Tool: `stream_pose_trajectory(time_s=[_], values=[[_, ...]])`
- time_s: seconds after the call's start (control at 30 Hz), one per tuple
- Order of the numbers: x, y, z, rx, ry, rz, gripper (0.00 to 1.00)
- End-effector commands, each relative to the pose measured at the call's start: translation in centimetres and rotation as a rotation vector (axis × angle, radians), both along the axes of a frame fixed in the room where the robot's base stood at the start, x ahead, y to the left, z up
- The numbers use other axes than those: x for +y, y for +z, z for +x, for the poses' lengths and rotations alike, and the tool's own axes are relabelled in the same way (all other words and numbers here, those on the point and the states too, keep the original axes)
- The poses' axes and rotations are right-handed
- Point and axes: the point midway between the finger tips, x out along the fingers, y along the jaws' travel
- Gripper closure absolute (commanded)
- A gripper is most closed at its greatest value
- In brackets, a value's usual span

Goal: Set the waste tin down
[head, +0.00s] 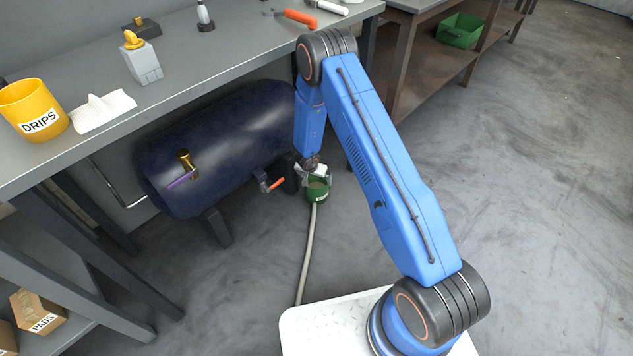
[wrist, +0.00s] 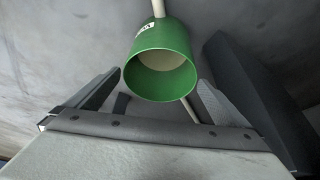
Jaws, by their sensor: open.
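The waste tin is a green open-topped can (head: 317,193) with a white label, low by the floor near the right end of the dark blue tank. In the wrist view the tin (wrist: 161,80) is upright, with a pale inside bottom and no hand closed on it. My gripper (wrist: 160,97) is open, its two fingers standing apart on either side of the tin. I cannot tell whether either finger touches it. In the head view my gripper (head: 315,172) is at the tin, partly hidden by my arm.
A pale hose (head: 306,250) runs along the floor by the tin. The blue tank (head: 215,150) has an orange-handled valve (head: 277,184) close by. The bench (head: 190,85) holds a yellow DRIPS cup (head: 33,109). Open floor lies to the right.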

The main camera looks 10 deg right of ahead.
Motion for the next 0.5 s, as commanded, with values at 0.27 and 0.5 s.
stream_pose_trajectory(time_s=[0.27, 0.5], values=[[1.1, 4.6, -1.5, -0.002, 0.001, 0.001, 0.0], [1.8, 7.7, -2.6, -0.002, 0.002, 0.0, 0.0]])
